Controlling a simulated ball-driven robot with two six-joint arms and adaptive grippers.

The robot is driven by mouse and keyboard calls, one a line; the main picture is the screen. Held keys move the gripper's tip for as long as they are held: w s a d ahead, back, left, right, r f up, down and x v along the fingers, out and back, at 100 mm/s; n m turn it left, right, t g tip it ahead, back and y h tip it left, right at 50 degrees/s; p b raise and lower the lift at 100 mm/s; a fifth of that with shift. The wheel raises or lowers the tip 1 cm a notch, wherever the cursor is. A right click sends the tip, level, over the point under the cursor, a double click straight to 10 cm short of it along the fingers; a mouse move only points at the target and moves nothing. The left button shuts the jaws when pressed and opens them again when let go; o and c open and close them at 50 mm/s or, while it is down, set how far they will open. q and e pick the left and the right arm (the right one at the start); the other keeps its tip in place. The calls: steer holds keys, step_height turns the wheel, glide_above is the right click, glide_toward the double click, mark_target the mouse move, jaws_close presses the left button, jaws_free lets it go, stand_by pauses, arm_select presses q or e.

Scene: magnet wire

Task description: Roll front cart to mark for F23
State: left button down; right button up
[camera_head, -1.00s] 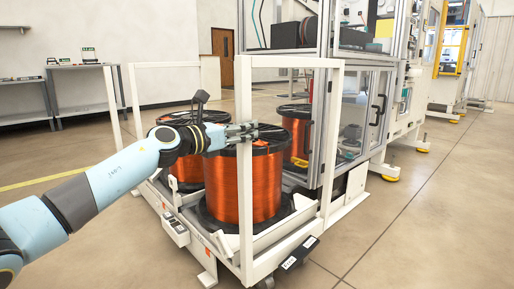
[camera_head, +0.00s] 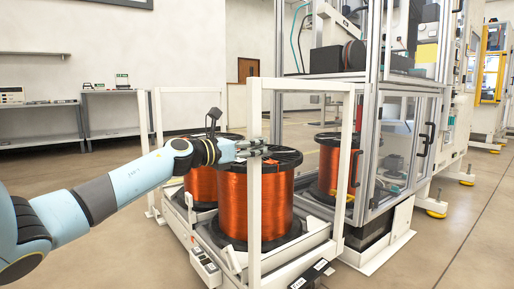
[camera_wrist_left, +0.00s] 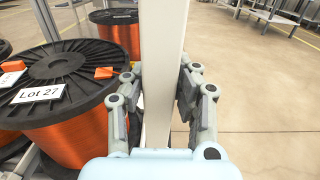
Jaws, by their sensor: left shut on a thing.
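The front cart (camera_head: 254,215) is a white frame with tall posts and a low base, carrying copper wire spools with black flanges. The nearest spool (camera_head: 285,205) stands upright on it, with another spool (camera_head: 200,187) behind to the left. My left gripper (camera_head: 254,148) is shut on the cart's near white post at about spool-top height. In the left wrist view the post (camera_wrist_left: 163,60) runs between its fingers, and beside it a spool flange (camera_wrist_left: 60,72) bears a "Lot 27" label. My right gripper is out of view. I cannot make out a floor mark.
A glazed machine (camera_head: 408,140) with a metal frame stands close to the right of the cart. Another copper spool (camera_head: 328,172) stands at its opening. Grey benches (camera_head: 110,118) line the back wall. The floor (camera_head: 80,175) left of the cart and at the right front is clear.

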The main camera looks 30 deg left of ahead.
arm_select(q)
steer(key=shift+s+d+f, duration=0.1)
steer(key=shift+d+f, duration=0.05)
steer(key=shift+f, duration=0.15)
steer(key=shift+s+d, duration=0.1)
steer(key=shift+d, duration=0.05)
steer(key=c, duration=1.3)
jaws_free()
steer(key=shift+r, duration=0.1)
steer(key=shift+c, duration=0.2)
steer(key=o, duration=0.3)
steer(key=shift+r, duration=0.1)
steer(key=shift+o, duration=0.2)
steer(key=v, duration=0.7)
steer(key=shift+s, duration=0.2)
